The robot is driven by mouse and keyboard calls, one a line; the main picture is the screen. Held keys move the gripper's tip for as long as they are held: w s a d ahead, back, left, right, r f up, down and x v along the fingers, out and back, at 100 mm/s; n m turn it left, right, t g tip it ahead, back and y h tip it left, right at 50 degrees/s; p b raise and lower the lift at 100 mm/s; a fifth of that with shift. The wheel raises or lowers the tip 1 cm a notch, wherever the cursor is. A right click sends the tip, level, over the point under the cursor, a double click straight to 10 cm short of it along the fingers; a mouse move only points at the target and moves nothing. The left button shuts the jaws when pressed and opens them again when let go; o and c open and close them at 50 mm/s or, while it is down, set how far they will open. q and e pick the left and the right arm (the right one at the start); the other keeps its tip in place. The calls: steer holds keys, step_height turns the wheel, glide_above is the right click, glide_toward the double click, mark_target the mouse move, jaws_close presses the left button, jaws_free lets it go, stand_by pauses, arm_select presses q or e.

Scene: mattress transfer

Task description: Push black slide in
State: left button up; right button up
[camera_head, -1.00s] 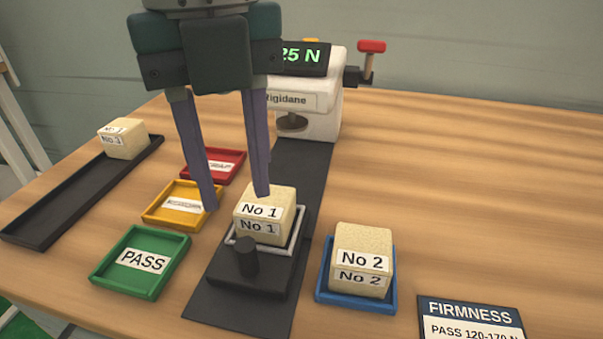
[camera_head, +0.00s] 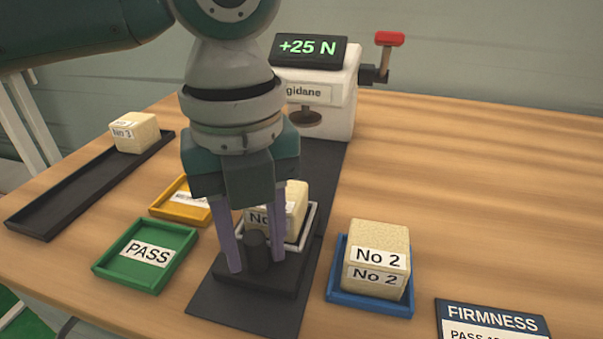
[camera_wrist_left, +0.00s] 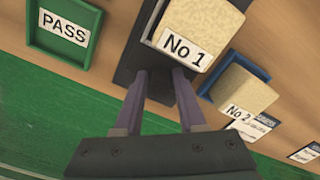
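The black slide (camera_head: 235,277) sits on a dark rail strip in front of the tester, with an upright black knob (camera_head: 257,252) at its near end. The sample block No 1 (camera_head: 298,200) stands in the light wire frame on the slide, partly hidden by my gripper. My left gripper (camera_head: 256,264) points down with one finger on each side of the knob; the fingers are apart and look open. In the left wrist view the fingertips (camera_wrist_left: 160,75) are just short of block No 1 (camera_wrist_left: 195,30). My right gripper is not in view.
The white tester (camera_head: 335,105) shows +25 N at the rail's far end. Green (camera_head: 115,268) and yellow (camera_head: 170,210) trays lie left. Block No 3 (camera_head: 135,132) is on the long black tray (camera_head: 60,205).

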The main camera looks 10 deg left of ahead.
arm_select(q)
jaws_close()
steer(key=shift+r, duration=0.1)
stand_by(1.2)
